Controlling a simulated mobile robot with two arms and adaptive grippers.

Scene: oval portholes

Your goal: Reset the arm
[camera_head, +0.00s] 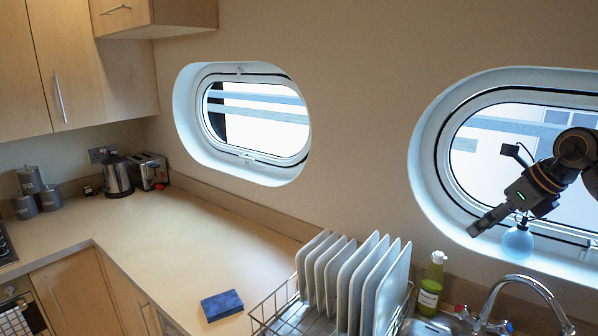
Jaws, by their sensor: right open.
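My right gripper (487,219) is in the right part of the head view, in front of the right oval porthole (428,180). Its dark grey arm comes in from the right edge, and its fingers point down and to the left. It is open, and I see nothing held between the fingers. A pale blue rounded object (517,243) shows just below the gripper, near the porthole's lower rim. I cannot tell whether they touch. My left gripper is not in view.
A dish rack (265,322) with several white plates (357,280), a green soap bottle (430,285) and a chrome tap (520,285) stand below the gripper. A blue sponge (222,305) lies on the counter (190,240), whose middle is clear. A kettle (116,176) and toaster (150,170) stand far left.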

